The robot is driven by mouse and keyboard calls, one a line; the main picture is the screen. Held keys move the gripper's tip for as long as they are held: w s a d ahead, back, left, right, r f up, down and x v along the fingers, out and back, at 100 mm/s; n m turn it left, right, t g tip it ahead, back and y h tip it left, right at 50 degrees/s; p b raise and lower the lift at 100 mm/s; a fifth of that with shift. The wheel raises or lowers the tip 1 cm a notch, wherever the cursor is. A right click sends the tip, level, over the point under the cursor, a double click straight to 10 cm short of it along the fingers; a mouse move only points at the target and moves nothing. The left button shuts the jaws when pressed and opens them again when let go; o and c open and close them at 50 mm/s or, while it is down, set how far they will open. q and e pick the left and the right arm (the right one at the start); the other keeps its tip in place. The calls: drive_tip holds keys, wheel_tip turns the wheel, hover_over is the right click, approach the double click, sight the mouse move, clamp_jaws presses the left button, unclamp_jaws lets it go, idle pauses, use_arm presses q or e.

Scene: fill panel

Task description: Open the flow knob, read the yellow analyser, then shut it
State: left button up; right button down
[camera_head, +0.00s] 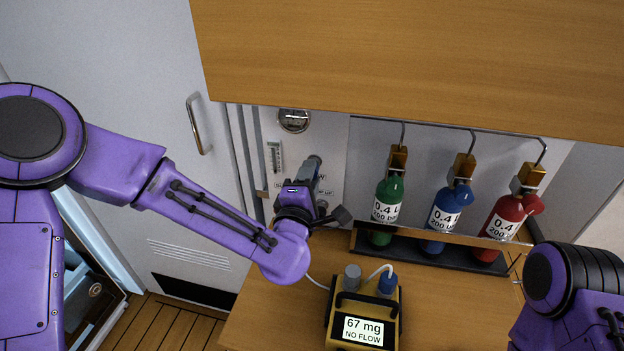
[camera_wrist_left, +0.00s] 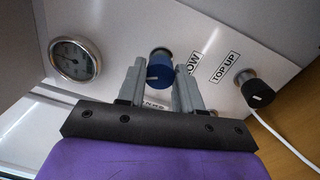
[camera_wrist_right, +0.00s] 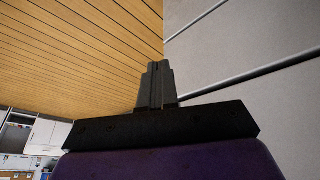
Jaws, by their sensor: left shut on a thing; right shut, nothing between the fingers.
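The blue flow knob (camera_wrist_left: 160,68) sits on the grey panel (camera_wrist_left: 205,35) in the left wrist view. My left gripper (camera_wrist_left: 158,85) is shut on it, one finger on each side. In the head view my left gripper (camera_head: 313,166) reaches the panel and hides the knob. The yellow analyser (camera_head: 363,331) stands on the wooden counter and its screen reads "67 mg NO FLOW". My right gripper (camera_wrist_right: 157,78) is shut and empty in the right wrist view, away from the panel.
A black knob (camera_wrist_left: 258,92) labelled TOP UP is beside the flow knob. A round gauge (camera_head: 293,120) is on the panel. Green (camera_head: 386,208), blue (camera_head: 445,215) and red (camera_head: 506,222) bottles stand in a rack at right. A wooden cabinet (camera_head: 400,60) overhangs the panel.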

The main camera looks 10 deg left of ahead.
use_arm(q)
drive_tip(key=m, duration=0.5)
drive_tip(key=shift+f, duration=0.15)
drive_tip(key=shift+m, duration=0.3)
idle(0.3)
drive_tip(key=o, duration=1)
drive_tip(key=shift+o, duration=0.2)
drive_tip(key=shift+s, duration=0.1)
drive_tip(key=s+p, duration=0.8)
drive_tip(key=s, duration=0.2)
drive_tip(key=shift+s+f, duration=0.2)
drive_tip(key=shift+f, duration=0.05)
